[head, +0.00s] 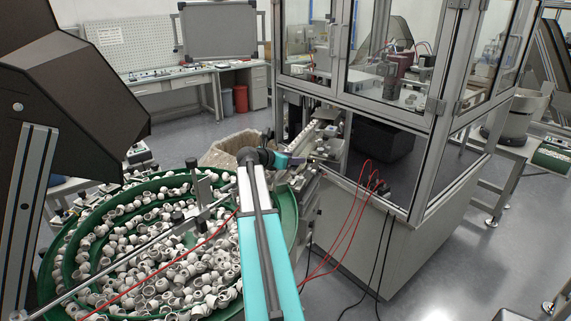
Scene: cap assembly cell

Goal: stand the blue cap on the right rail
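My gripper (312,159) is at the end of my teal arm, near the middle of the head view, by the rails beside the glass cell. It is small and seen from behind, so I cannot tell whether its fingers are open or shut, or whether they hold anything. The rails (318,134) run away from the green bowl toward the cell, with small pale caps along them. I cannot tell the right rail from the left here. I cannot make out a blue cap; it may be hidden or too small.
A green feeder bowl (288,213) full of white and grey caps stands at the lower left, partly behind my arm. A framed glass cell (345,215) stands to the right, with red and black cables hanging beside it. A cardboard box (217,154) is behind the bowl. Open floor lies at the right.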

